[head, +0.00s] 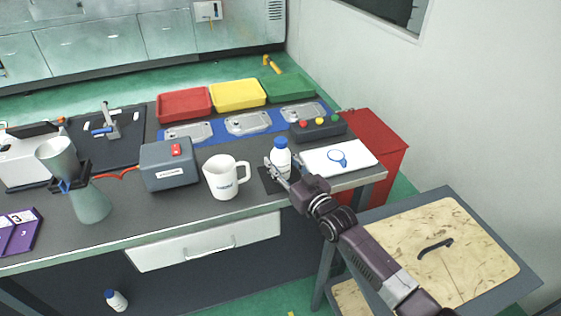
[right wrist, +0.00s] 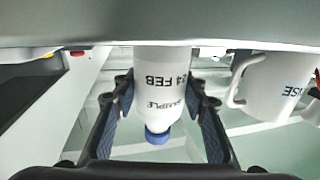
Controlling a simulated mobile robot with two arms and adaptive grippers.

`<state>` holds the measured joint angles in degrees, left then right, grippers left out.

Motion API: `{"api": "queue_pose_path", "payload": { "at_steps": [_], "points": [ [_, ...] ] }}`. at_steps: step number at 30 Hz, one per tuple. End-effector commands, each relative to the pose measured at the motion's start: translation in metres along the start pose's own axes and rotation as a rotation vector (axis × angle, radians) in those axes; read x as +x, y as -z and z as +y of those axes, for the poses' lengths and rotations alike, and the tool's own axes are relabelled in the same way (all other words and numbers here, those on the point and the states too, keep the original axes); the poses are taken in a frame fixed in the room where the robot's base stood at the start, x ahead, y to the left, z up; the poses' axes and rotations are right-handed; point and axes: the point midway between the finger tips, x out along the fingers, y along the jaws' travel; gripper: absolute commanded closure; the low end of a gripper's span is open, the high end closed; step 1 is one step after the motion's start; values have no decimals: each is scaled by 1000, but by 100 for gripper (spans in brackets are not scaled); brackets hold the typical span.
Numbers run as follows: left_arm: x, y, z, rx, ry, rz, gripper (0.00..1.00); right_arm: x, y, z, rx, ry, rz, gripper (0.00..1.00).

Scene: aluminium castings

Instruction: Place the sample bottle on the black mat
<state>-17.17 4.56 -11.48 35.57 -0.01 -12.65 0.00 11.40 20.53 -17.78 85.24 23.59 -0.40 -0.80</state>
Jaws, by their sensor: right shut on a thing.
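My right gripper (head: 284,169) is shut around the bottle's sides. In the right wrist view, the bottle (right wrist: 162,95) appears upside down between my right gripper's fingers (right wrist: 160,85), its lettering visible. Its base is at the table surface; I cannot tell whether it touches. My left gripper is not in view.
A white board (head: 325,160) with a blue ring lies to the right, and a button box (head: 318,128) is behind. Another blue-capped bottle (head: 116,301) is low down at the front left.

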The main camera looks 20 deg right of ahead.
Motion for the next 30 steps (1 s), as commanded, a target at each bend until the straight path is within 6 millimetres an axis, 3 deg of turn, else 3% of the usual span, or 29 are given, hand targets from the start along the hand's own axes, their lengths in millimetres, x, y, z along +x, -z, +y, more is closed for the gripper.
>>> {"api": "queue_pose_path", "payload": {
  "at_steps": [2, 3, 8, 20, 30],
  "points": [
    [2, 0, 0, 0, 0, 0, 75, 0, -1, 0, 0, 0, 3, 93],
    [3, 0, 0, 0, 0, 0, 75, 0, -3, 0, 0, 0, 0, 60],
    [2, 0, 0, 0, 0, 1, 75, 0, -2, 0, 0, 0, 0, 43],
    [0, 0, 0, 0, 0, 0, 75, -5, 0, 0, 1, 0, -1, 43],
    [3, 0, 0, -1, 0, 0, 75, -65, -1, 0, 1, 1, -2, 43]
  ]
}}
